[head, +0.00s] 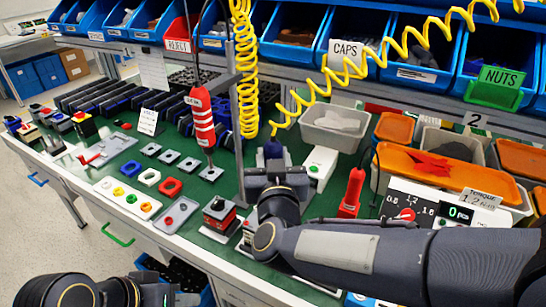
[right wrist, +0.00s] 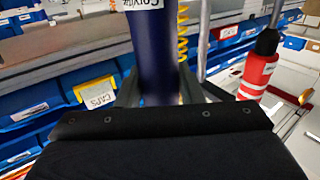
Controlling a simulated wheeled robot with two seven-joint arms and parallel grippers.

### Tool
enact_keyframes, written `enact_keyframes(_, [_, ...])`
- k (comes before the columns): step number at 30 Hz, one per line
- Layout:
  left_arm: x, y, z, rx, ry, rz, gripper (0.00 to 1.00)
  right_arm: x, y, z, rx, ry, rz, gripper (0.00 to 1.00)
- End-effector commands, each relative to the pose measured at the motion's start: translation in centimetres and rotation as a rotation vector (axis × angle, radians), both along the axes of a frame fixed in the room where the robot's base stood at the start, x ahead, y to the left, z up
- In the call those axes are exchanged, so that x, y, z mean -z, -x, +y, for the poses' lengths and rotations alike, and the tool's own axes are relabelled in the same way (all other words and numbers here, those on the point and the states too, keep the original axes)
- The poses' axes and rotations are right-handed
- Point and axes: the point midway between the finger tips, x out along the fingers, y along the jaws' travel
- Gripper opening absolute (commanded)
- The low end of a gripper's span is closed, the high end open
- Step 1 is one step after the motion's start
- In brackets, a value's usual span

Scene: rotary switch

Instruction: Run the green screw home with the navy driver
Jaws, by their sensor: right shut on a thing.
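The navy driver (head: 273,150) hangs upright below the yellow coiled cable. My right gripper (head: 274,168) is shut around it. In the right wrist view the navy driver (right wrist: 157,60) stands between my fingers, with a white label near the top edge. Its bit end is hidden behind my gripper and wrist. A small green round piece (head: 131,198) sits on a white plate at the left of the mat; I cannot tell if it is the green screw. My left arm shows at the bottom left, but its fingers cannot be made out.
Red-and-black switch boxes (head: 218,212) stand near the front edge. Orange-lidded bins (head: 430,166) and a torque display (head: 458,213) are at the right. Blue bins line the back.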

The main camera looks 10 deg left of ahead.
Motion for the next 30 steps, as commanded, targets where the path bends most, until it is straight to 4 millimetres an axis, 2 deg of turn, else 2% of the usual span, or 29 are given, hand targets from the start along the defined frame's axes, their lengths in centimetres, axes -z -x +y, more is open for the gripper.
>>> enact_keyframes(30, [1.0,0.0,0.0,0.000,0.000,0.000,0.36,1.1,0.0,0.0,0.001,-0.001,-0.002,0.00])
